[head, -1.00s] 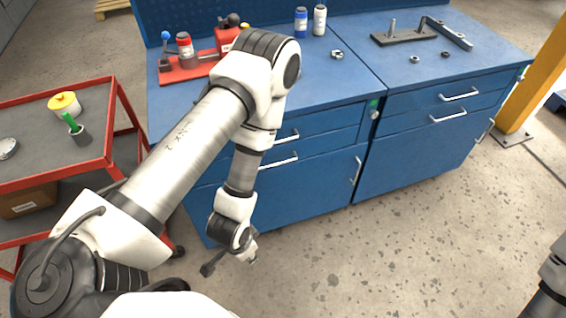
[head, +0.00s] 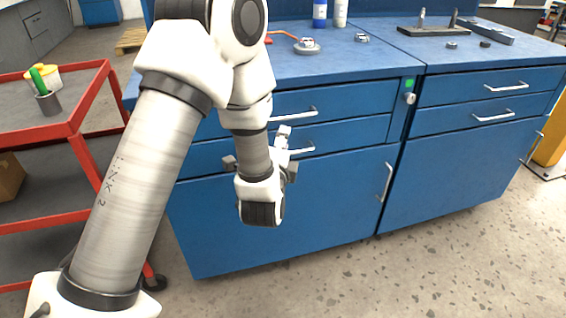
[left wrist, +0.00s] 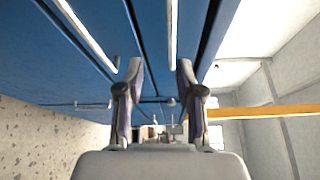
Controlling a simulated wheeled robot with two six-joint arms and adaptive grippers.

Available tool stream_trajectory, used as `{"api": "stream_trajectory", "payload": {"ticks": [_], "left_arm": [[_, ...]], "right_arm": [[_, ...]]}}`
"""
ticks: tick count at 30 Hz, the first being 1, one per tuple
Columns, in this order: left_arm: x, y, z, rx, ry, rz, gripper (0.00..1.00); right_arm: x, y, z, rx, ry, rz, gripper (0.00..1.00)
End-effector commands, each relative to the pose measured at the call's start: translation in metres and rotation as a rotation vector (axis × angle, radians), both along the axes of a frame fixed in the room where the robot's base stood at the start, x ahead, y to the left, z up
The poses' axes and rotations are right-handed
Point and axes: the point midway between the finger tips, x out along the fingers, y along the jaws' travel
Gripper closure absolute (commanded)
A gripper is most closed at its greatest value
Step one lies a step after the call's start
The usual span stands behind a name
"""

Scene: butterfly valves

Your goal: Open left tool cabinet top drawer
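The left blue tool cabinet (head: 330,200) is in front of me. Its top drawer (head: 355,98) looks closed, with a silver bar handle (head: 300,113). A second drawer (head: 360,132) lies below it, its handle partly covered by my wrist. My left gripper (head: 283,136) is in front of the drawers, partly hidden by its own wrist. In the left wrist view its two fingers (left wrist: 158,85) are spread and empty. There the top drawer's handle (left wrist: 173,35) and the second one's (left wrist: 88,35) lie beyond the fingertips, apart from them. My right gripper is out of view.
The right cabinet (head: 460,165) adjoins, its drawers closed. A green-marked lock (head: 409,97) sits between them. Bottles (head: 320,12) and small parts (head: 308,45) stand on top. A red cart (head: 75,130) is at left. The floor at front right is free.

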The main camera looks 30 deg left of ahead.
Motion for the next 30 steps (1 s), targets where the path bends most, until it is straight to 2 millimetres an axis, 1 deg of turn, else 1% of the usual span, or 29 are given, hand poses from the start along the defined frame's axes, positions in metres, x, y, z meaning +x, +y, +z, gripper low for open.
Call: {"api": "stream_trajectory", "payload": {"ticks": [1, 3, 6, 8, 11, 14, 21, 23, 26, 30], "left_arm": [[0.003, 0.003, -0.026, 0.021, -0.057, 0.012, 0.63], [0.003, 0.006, -0.022, 0.042, -0.12, 0.027, 0.63], [0.002, 0.009, -0.014, 0.052, -0.183, 0.04, 0.63], [0.002, 0.01, -0.008, 0.053, -0.203, 0.044, 0.63], [0.003, 0.012, -0.001, 0.053, -0.216, 0.047, 0.63], [0.014, 0.017, 0.003, 0.051, -0.217, 0.047, 0.63], [0.054, 0.037, 0.01, 0.05, -0.216, 0.047, 0.63], [0.062, 0.041, 0.012, 0.051, -0.215, 0.047, 0.63], [0.069, 0.045, 0.014, 0.051, -0.213, 0.046, 0.63], [0.07, 0.045, 0.015, 0.052, -0.212, 0.044, 0.63]], "right_arm": [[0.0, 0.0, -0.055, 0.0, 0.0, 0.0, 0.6], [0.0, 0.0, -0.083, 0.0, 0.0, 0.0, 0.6], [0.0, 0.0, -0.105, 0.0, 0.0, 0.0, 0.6], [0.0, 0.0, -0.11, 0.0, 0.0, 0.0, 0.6], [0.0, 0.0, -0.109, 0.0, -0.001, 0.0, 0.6], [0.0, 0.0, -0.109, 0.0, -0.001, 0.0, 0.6], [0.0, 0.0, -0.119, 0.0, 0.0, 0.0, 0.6], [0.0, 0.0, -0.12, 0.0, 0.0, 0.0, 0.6], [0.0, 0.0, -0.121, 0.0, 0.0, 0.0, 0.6], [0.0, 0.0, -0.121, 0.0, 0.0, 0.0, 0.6]]}}
